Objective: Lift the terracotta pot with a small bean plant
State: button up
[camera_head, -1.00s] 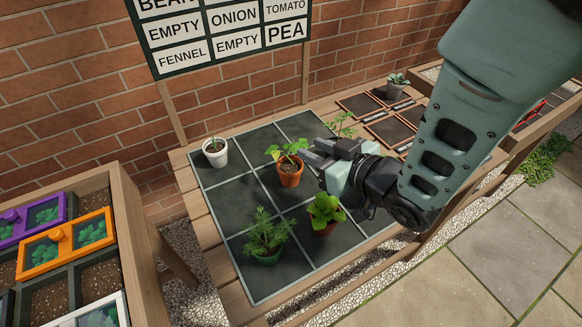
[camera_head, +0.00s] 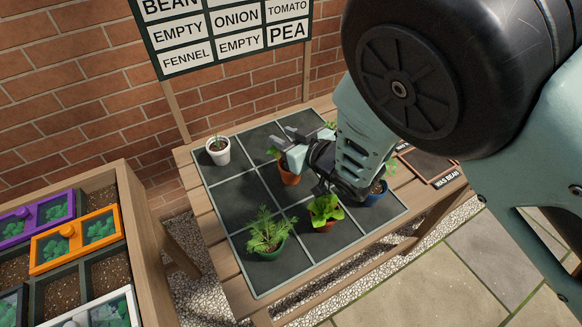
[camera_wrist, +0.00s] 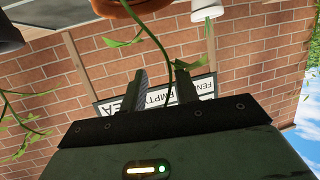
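A terracotta pot (camera_head: 289,177) with a small leafy plant stands near the middle of the dark gridded mat in the head view. My gripper (camera_head: 284,147) is just above and in front of it, hiding most of the plant. In the wrist view, which is upside down, the orange pot (camera_wrist: 146,7) shows at the top edge. Its thin stem and leaves hang down past my gripper (camera_wrist: 161,78). The two fingers are apart, with no pot between them. I cannot tell whether a finger touches the plant.
A white pot (camera_head: 218,151) stands at the back left of the mat (camera_head: 238,203). A green pot (camera_head: 270,252), a reddish pot (camera_head: 325,224) and a blue pot (camera_head: 376,198) stand in front and to the right. A label board (camera_head: 223,40) hangs behind.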

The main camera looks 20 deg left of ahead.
grip_shut()
jog(key=shift+r, duration=0.15)
